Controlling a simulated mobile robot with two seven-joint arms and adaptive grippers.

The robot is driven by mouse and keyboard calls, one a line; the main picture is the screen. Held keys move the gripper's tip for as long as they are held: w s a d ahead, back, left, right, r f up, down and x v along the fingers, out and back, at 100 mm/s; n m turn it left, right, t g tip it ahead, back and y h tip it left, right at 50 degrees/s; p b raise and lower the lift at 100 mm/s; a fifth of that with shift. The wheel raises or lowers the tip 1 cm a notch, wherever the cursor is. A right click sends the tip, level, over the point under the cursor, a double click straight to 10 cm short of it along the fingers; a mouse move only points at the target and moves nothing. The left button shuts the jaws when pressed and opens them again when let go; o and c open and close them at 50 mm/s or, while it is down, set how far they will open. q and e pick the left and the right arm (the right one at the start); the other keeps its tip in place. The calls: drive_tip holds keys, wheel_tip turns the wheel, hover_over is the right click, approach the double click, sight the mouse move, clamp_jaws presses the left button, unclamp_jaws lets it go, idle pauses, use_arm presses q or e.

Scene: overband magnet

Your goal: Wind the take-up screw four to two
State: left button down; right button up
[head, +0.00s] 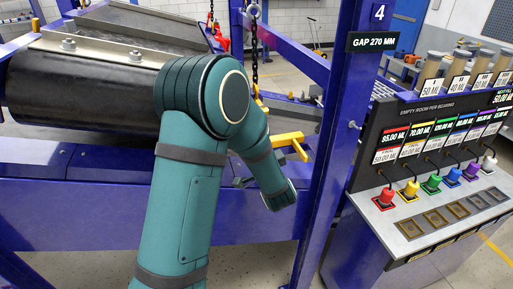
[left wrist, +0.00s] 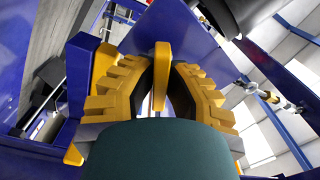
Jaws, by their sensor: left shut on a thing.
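My left gripper (left wrist: 160,75) shows in the left wrist view, its chunky yellow fingers closed around an upright yellow handle (left wrist: 161,62). In the head view my teal arm crosses the middle and covers much of the frame there; the fingers cannot be made out. A yellow angled piece (head: 289,140) shows just right of my arm, by the blue frame. I cannot tell whether it is the same handle. The take-up screw cannot be clearly picked out; a metal rod (left wrist: 42,108) shows at the left of the wrist view. My right gripper is not in view.
A black roller (head: 85,85) lies at the left. A blue post (head: 335,140) carries a "4" plate and a "GAP 270 MM" sign (head: 374,43). A console (head: 420,200) with several coloured plugs stands at the right. A chain (head: 254,50) hangs behind my arm.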

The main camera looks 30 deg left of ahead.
use_arm(q)
drive_tip(key=m, duration=0.2)
drive_tip(key=shift+m, duration=0.4)
drive_tip(key=c, duration=0.9)
unclamp_jaws()
